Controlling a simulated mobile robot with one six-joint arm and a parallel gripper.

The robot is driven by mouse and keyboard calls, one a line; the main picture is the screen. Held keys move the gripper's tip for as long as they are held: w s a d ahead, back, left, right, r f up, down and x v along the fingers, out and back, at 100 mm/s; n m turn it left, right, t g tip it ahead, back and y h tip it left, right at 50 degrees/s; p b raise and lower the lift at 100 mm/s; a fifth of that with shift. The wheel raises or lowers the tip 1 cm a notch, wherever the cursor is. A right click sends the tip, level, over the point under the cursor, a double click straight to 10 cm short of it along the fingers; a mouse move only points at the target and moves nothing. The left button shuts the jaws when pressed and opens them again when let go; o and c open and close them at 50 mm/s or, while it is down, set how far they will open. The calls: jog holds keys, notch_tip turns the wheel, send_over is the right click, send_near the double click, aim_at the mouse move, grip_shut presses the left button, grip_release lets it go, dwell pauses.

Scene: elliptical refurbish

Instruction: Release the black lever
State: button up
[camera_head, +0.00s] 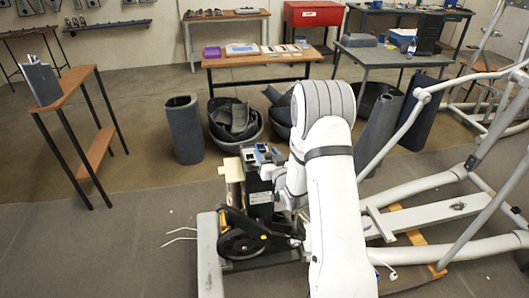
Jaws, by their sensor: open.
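My white arm comes up from the bottom of the head view and bends over behind itself. Its wrist end reaches down to the left, over a black drive unit with a round black wheel (241,236) at the front left of the elliptical frame. My gripper (268,228) appears to point down beside this wheel; it is open, but its fingertips are small and dark against the unit. I cannot pick out the black lever clearly among the black parts there. Whether the fingers touch it cannot be told.
The elliptical's grey tubes and white rail (430,216) fill the right side. Grey covers (183,129) and bins stand behind. A narrow wooden stand (68,85) is at left, with tables and a red cabinet (312,15) farther back. Floor at the lower left is mostly clear.

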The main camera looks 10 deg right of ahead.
jog(key=shift+w, duration=0.25)
grip_shut()
dwell(0.5)
